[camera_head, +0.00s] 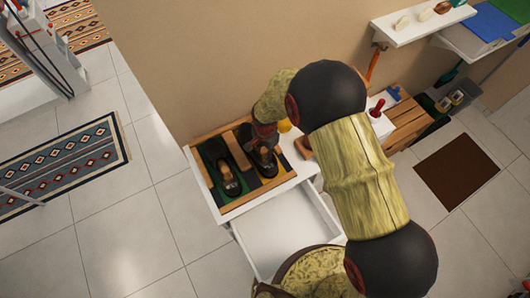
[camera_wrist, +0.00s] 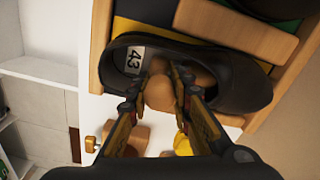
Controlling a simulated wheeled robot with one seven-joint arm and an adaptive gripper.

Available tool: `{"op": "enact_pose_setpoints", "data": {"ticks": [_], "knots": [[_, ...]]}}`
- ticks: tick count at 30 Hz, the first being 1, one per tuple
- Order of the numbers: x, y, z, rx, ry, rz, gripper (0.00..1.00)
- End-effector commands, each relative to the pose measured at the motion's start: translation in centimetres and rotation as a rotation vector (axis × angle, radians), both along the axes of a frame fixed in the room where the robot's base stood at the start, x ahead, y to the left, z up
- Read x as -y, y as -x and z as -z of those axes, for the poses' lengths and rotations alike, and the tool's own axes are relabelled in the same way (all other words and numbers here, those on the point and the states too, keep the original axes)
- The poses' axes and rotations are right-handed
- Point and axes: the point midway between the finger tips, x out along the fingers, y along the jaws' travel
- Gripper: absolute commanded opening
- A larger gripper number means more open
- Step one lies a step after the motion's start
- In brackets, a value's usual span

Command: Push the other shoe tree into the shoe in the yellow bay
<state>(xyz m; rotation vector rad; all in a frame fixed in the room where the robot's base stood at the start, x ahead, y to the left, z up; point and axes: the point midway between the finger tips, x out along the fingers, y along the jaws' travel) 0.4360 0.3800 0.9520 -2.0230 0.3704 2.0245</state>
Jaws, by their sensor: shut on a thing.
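A dark shoe (camera_head: 264,162) lies in the right bay of a wooden rack, whose yellow floor (camera_wrist: 135,28) shows beside it. In the wrist view the shoe (camera_wrist: 235,85) has a "43" label inside its opening. My gripper (camera_wrist: 160,88) is shut on the rounded wooden end of a shoe tree (camera_wrist: 158,95), at the shoe's opening. How deep the tree sits is hidden by the fingers and shoe. In the head view my gripper (camera_head: 265,138) is over the back end of this shoe. Another dark shoe (camera_head: 229,181) lies in the green bay to the left.
The rack (camera_head: 205,172) stands on a white cabinet against the wall. A white drawer (camera_head: 285,235) is pulled open in front. A yellow object (camera_wrist: 182,145) and wooden pieces (camera_wrist: 125,138) lie close beside the rack. A white shelf (camera_head: 420,28) juts out at upper right.

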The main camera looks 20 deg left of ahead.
Motion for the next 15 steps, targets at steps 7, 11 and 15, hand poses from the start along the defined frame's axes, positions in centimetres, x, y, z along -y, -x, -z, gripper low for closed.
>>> {"op": "enact_pose_setpoints", "data": {"ticks": [7, 11, 15], "knots": [[-0.26, -0.09, -0.22, 0.002, -0.002, -0.001, 0.0], [-0.26, -0.1, -0.24, 0.002, -0.002, -0.001, 0.0], [-0.27, -0.1, -0.24, 0.002, -0.002, -0.001, 0.25]]}}
